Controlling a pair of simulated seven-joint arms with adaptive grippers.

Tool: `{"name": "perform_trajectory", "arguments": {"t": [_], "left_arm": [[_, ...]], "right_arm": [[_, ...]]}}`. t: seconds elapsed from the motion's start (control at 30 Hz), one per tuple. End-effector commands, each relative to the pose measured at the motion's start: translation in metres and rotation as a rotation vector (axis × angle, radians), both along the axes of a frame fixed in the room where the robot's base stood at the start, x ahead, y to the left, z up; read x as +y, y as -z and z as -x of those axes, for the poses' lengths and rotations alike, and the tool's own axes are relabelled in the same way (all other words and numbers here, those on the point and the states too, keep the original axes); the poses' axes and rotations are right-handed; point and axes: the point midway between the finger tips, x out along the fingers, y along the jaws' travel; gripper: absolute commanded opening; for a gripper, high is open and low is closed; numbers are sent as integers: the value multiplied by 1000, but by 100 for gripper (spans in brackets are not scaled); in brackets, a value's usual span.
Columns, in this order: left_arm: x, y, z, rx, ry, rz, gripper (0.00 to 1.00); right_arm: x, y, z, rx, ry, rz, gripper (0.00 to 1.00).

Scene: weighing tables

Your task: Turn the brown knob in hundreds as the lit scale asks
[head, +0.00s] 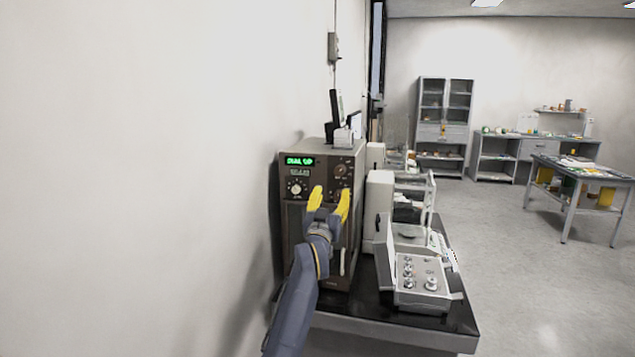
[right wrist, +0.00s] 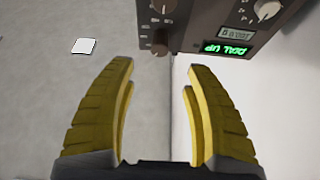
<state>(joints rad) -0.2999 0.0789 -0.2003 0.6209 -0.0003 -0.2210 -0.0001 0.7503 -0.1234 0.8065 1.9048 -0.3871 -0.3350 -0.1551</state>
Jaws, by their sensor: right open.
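The lit scale is a dark brown-grey box (head: 320,160) on the bench against the wall. Its green display (head: 299,161) reads "DIAL UP"; it appears upside down in the right wrist view (right wrist: 224,48). A brown knob (head: 341,170) sits at the upper right of its face. It also shows in the right wrist view (right wrist: 160,42), beyond the fingertips, with another dark knob (right wrist: 162,7) behind it. A pale knob (head: 295,188) is at the face's left. My right gripper (head: 329,196) is open and empty in front of the face, apart from the knobs.
A white balance (head: 380,205) and a grey unit with several knobs (head: 420,285) stand close on the right of the box on the black bench top (head: 385,323). The wall (head: 200,150) is close on the left.

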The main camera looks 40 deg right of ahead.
Motion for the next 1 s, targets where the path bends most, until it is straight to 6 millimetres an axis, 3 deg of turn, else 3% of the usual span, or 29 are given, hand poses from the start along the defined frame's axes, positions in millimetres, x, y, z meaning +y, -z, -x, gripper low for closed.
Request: {"name": "perform_trajectory", "arguments": {"t": [0.77,1.0], "left_arm": [[0,0,0,-1,-1,0,44],[0,0,0,0,-1,0,44]], "right_arm": [[1,0,0,0,0,0,52],[26,14,12,-1,-9,-5,52]]}}
